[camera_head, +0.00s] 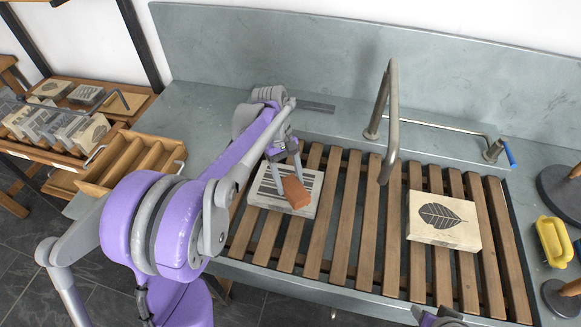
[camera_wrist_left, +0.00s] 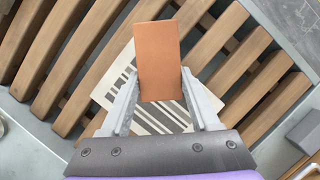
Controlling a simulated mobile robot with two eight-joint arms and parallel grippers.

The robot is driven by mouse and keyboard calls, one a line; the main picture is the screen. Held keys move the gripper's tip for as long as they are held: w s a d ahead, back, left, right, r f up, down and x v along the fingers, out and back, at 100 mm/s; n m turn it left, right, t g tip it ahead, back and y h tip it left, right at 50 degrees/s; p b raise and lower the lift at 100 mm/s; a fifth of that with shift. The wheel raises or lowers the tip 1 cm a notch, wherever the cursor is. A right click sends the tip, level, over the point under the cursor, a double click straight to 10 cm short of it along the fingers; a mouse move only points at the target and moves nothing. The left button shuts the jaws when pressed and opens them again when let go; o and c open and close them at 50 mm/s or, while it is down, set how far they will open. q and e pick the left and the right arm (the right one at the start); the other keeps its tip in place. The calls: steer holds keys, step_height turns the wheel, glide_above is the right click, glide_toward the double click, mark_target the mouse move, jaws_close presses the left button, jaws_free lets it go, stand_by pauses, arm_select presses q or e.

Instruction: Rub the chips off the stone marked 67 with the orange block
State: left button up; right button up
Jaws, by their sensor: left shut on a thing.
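The orange block (camera_head: 295,191) is held between the fingers of my left gripper (camera_head: 286,170), over the right part of a pale stone with dark stripes (camera_head: 266,196). In the left wrist view the orange block (camera_wrist_left: 158,55) stands between both fingers and covers part of the striped stone (camera_wrist_left: 120,84). I cannot tell whether block and stone touch. A second stone with a dark leaf print (camera_head: 427,231) lies further right on the slats. No number 67 or chips can be made out on either stone. Part of my right arm shows at the bottom edge; its jaw state is unclear.
The stones lie on a wooden slatted rack (camera_head: 345,225) in a grey sink. A tall tap (camera_head: 391,120) stands behind it, between the stones. A yellow tray (camera_head: 552,241) and dark round items are at the right. A wooden rack (camera_head: 135,160) and more stones are at the left.

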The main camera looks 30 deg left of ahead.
arm_select(q)
step_height(320, 180, up, 3)
steer(key=shift+d+f+p, duration=0.1)
steer(key=shift+d+p, duration=0.05)
steer(key=shift+p, duration=0.45)
steer(key=shift+r+p, duration=0.4)
steer(key=shift+r, duration=0.45)
